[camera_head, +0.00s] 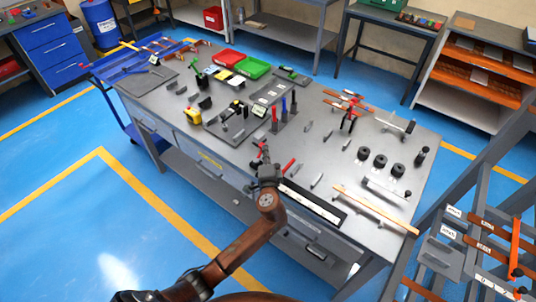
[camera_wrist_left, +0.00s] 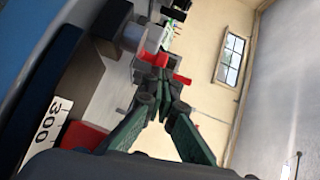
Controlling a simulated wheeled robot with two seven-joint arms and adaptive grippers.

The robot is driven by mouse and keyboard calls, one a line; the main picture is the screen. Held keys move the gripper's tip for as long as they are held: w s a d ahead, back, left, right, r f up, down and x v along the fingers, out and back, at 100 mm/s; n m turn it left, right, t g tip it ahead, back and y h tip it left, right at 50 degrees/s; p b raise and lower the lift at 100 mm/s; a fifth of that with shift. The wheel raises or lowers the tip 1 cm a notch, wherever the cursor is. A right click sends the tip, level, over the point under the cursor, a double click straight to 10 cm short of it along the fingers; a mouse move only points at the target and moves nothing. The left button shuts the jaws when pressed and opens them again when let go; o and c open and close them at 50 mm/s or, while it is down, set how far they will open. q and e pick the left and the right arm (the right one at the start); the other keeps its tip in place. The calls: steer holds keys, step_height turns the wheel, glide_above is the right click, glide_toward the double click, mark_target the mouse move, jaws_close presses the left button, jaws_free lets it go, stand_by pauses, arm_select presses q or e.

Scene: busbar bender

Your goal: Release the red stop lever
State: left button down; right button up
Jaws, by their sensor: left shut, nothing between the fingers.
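My left gripper (camera_head: 262,158) reaches over the near edge of the grey workbench (camera_head: 215,148). Its fingers are shut and empty, with tips together in the left wrist view (camera_wrist_left: 158,98). A red lever (camera_wrist_left: 155,58) shows just beyond the fingertips there, with a second red piece (camera_wrist_left: 183,79) beside it. They sit on a dark mechanism, partly hidden behind the fingers. I cannot tell whether the fingertips touch the lever. In the head view the red lever (camera_head: 262,146) is tiny and partly covered by the gripper. My right gripper is out of view.
A red handle (camera_head: 289,165) lies right of the gripper, near a long black-framed strip (camera_head: 312,203). Black cylinders (camera_head: 380,161) and an orange-edged bar (camera_head: 375,210) are farther right. A black-and-yellow device (camera_head: 193,116) and red and green trays (camera_head: 228,58) stand farther left and back.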

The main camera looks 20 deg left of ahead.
arm_select(q)
steer(key=shift+w+a+p, duration=0.25)
steer(key=shift+a+p, duration=0.4)
steer(key=shift+a, duration=0.2)
steer(key=shift+w+a+p, duration=0.1)
steer(key=shift+a+p, duration=0.25)
steer(key=shift+a, duration=0.15)
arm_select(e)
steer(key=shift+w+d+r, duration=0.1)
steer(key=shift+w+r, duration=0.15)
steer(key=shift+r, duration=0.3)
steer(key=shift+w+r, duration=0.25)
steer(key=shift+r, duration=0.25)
arm_select(q)
steer(key=shift+a, duration=0.1)
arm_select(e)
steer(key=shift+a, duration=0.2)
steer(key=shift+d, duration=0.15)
arm_select(q)
steer(key=v, duration=1.2)
